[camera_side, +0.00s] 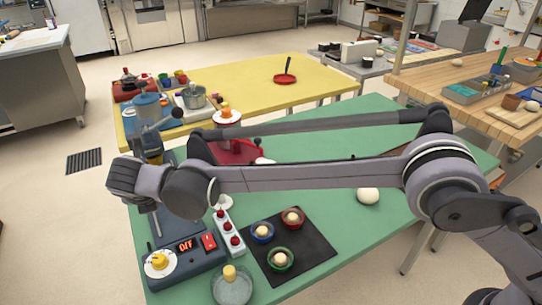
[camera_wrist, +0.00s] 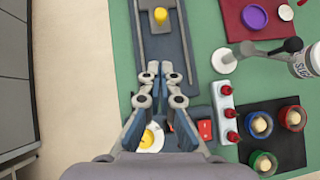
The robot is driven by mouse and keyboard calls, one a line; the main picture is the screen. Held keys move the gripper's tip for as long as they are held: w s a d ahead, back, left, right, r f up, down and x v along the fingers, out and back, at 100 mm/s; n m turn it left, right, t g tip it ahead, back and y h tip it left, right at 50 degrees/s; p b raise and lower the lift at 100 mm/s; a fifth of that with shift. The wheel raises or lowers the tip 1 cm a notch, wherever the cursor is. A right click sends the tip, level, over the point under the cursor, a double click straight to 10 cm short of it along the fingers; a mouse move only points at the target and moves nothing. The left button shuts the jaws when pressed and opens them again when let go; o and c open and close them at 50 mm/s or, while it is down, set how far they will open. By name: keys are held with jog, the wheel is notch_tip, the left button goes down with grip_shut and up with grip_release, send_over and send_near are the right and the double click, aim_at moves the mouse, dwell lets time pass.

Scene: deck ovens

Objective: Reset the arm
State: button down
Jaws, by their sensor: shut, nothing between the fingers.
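My gripper (camera_wrist: 160,70) is shut and empty in the wrist view, its two fingertips close together. It is over the blue-grey device (camera_wrist: 182,40) at the left of the green table. In the side view my arm stretches across the table from the right, and the fingers cannot be made out there. Below them is the device's control panel (camera_side: 187,270), with a yellow dial (camera_side: 158,261), a display reading OFF (camera_side: 187,246) and a red switch (camera_side: 208,241).
A strip with red buttons (camera_side: 228,232) stands beside the panel. A black mat (camera_side: 315,257) holds blue, red and green bowls with pale balls. A glass dish (camera_side: 232,290) is in front. A white ball (camera_side: 368,195) lies under my arm. A yellow table (camera_side: 240,78) stands behind.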

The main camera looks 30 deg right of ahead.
jog(key=s+d+r+m, duration=0.2)
jog(key=d+r+m, duration=0.25)
jog(key=d, duration=0.45)
jog(key=s+d+r+m+g, duration=0.1)
jog(key=d+r+m, duration=0.2)
jog(key=d+m, duration=0.5)
jog(key=s+d+r+m, duration=0.2)
jog(key=d+r+m, duration=0.1)
jog(key=d, duration=0.8)
jog(key=s+d+f+m, duration=0.3)
jog(key=s+d+m, duration=0.6)
jog(key=s, duration=0.1)
jog(key=s+d+f+m+y, duration=0.1)
jog(key=s+d+f+m, duration=0.3)
jog(key=s+d+m, duration=0.4)
jog(key=s+m, duration=0.1)
jog(key=s, duration=0.2)
jog(key=shift+d+f+m, duration=0.15)
jog(key=shift+d+m, duration=0.2)
